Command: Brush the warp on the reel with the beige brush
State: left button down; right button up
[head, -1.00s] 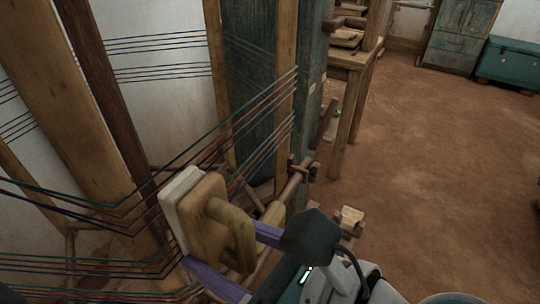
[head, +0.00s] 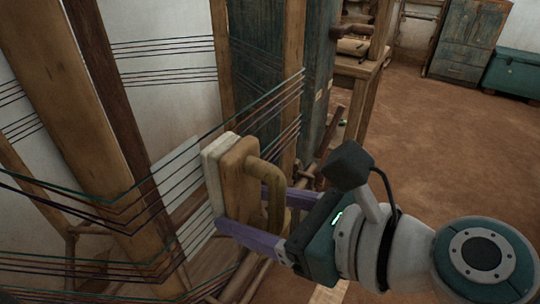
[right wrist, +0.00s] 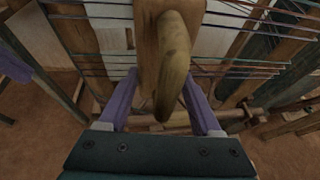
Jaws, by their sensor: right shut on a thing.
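The beige brush is a wooden block (head: 239,178) with pale bristles (head: 211,165) on its left face and a looped wooden handle (head: 277,190) on its right. My right gripper (head: 245,208) has its purple fingers shut on the brush. The handle also shows large in the right wrist view (right wrist: 172,65), between the fingers. The warp (head: 285,83) is several bands of dark and green threads stretched around the wooden posts of the reel (head: 75,130). The bristles face the near threads; I cannot tell whether they touch. The brush hides part of the threads.
A dark blue-green post (head: 318,65) stands right behind the brush. A wooden bench (head: 360,70) is beyond it. A teal chest (head: 515,72) and cabinet (head: 467,40) stand at the back right. The brown floor (head: 450,140) on the right is clear.

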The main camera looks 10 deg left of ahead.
jog(key=w+d+b, duration=0.3)
jog(key=w+b, duration=0.6)
jog(key=w+d+b, duration=0.3)
jog(key=w+b, duration=0.6)
jog(key=shift+r, duration=0.15)
jog(key=s+p, duration=0.1)
jog(key=p, duration=0.2)
jog(key=s+a+p, duration=0.1)
jog(key=p, duration=0.3)
jog(key=shift+s+r, duration=0.2)
jog(key=shift+s, duration=0.15)
jog(key=s+a+p, duration=0.2)
jog(key=s+p, duration=0.4)
jog(key=p, duration=0.3)
jog(key=s+a+p, duration=0.2)
jog(key=s+p, duration=0.2)
jog(key=s, duration=0.3)
jog(key=s+a+p, duration=0.2)
jog(key=s+p, duration=0.3)
jog(key=s, duration=0.3)
jog(key=shift+a+f+p, duration=0.3)
jog(key=shift+a, duration=0.1)
